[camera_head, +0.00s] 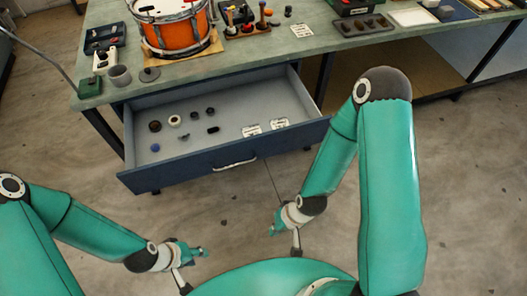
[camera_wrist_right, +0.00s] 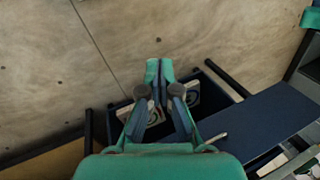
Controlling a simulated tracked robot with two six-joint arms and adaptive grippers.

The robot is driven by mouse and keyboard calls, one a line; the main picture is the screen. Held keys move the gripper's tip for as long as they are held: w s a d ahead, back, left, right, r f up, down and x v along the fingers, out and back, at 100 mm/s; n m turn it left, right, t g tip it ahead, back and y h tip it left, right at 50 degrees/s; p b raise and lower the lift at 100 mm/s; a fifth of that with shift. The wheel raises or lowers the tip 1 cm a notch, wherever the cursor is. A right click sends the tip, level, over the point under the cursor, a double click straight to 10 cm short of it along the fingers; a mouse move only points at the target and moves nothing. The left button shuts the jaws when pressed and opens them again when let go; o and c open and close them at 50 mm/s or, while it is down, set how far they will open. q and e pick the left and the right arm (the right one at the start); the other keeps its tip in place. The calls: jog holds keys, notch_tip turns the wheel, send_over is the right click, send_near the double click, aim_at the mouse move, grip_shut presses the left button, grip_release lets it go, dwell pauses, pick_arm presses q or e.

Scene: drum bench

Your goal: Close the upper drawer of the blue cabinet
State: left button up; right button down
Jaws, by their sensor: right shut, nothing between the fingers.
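The upper drawer (camera_head: 225,165) of the blue cabinet stands pulled well out from under the bench in the head view. Its handle (camera_head: 235,165) is on the dark blue front. Small dark rings, a blue piece and white cards lie inside. My right gripper (camera_head: 277,226) is in front of and below the drawer's front, apart from it. It is shut and empty, and its fingers (camera_wrist_right: 159,82) show together in the right wrist view. My left gripper (camera_head: 197,252) is low at the left, away from the drawer; its finger opening is too small to tell.
A dark bench leg (camera_head: 102,130) stands left of the drawer. The concrete floor (camera_head: 460,200) is clear at the right.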

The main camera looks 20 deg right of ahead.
aim_at(262, 147)
jog(key=w+d+m+t+h+b, duration=0.1)
jog(key=w+m+t+b, duration=0.3)
jog(key=w+b, duration=0.4)
jog(key=w+d+m+t+h+b, duration=0.1)
jog(key=w+d+m+t+b, duration=0.1)
jog(key=w+m+t+b, duration=0.3)
jog(key=w+d+m+t+h+b, duration=0.2)
jog(key=w+m+t+b, duration=0.2)
jog(key=w+b, duration=0.8)
jog(key=shift+w+d+r+m+t+b, duration=0.1)
jog(key=shift+r+m+t+b, duration=0.1)
jog(key=shift+m+b, duration=0.45)
jog(key=shift+w+d+r+m+t+b, duration=0.1)
jog(key=shift+m+t+b, duration=0.1)
jog(key=shift+m+b, duration=0.45)
jog(key=shift+w+f, duration=0.1)
jog(key=shift+w, duration=0.45)
